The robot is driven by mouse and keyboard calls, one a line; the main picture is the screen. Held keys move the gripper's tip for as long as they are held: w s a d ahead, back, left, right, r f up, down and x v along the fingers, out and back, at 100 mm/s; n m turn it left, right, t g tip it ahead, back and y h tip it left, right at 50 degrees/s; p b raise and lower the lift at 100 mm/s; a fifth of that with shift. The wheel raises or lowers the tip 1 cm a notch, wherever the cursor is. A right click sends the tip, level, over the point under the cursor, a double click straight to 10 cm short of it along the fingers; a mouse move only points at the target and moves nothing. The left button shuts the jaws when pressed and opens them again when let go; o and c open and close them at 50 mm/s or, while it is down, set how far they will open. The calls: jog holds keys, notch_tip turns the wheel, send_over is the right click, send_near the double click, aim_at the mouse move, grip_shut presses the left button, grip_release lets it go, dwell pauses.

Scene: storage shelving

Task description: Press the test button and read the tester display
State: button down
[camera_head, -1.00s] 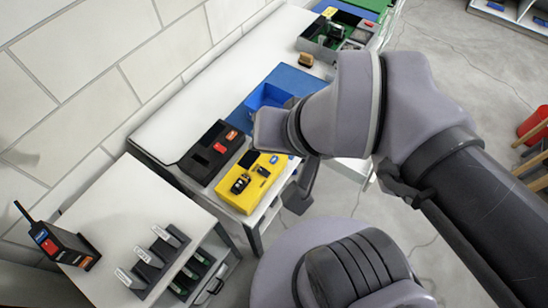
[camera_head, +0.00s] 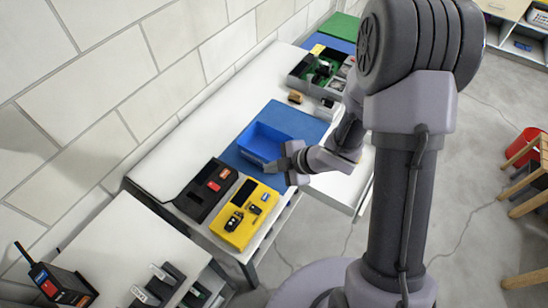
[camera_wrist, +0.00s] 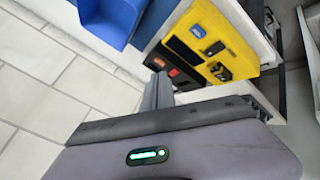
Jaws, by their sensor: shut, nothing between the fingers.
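A yellow box (camera_head: 246,229) lies on the white workbench in the head view. It has a dark panel, a black device and smaller parts on top, one of them blue. It also shows in the wrist view (camera_wrist: 236,45). Beside it is a black box (camera_head: 192,205) with red and orange patches; it shows partly in the wrist view (camera_wrist: 186,84). I cannot tell which is the tester, and no display reading is legible. My gripper (camera_head: 270,167) is shut and empty, above the blue mat, beyond the yellow box and apart from it.
A blue bin (camera_head: 246,146) stands on the blue mat (camera_head: 297,121) close to my gripper. A grey divided tray (camera_head: 297,75) and a small brown block (camera_head: 295,97) are farther back. A black handheld unit (camera_head: 62,287) with an antenna is at lower left. The bench's wall side is clear.

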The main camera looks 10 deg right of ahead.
aim_at(266, 197)
jog(key=shift+s+a+f+n+g+y, duration=0.2)
jog(key=shift+s+a+f+n+y, duration=0.15)
jog(key=shift+s, duration=0.2)
jog(key=shift+s+a+f+n+g+y, duration=0.25)
jog(key=shift+s+a+f, duration=0.1)
jog(key=shift+s, duration=0.15)
jog(key=shift+f, duration=0.15)
notch_tip(266, 197, down, 8)
jog(key=b, duration=0.8)
jog(key=shift+f, duration=0.25)
dwell(0.7)
jog(key=shift+f, duration=0.4)
jog(key=shift+f+b, duration=0.4)
jog(key=shift+b, duration=0.15)
jog(key=shift+r, duration=0.1)
dwell(0.5)
jog(key=shift+r+p, duration=0.7)
jog(key=shift+p, duration=0.05)
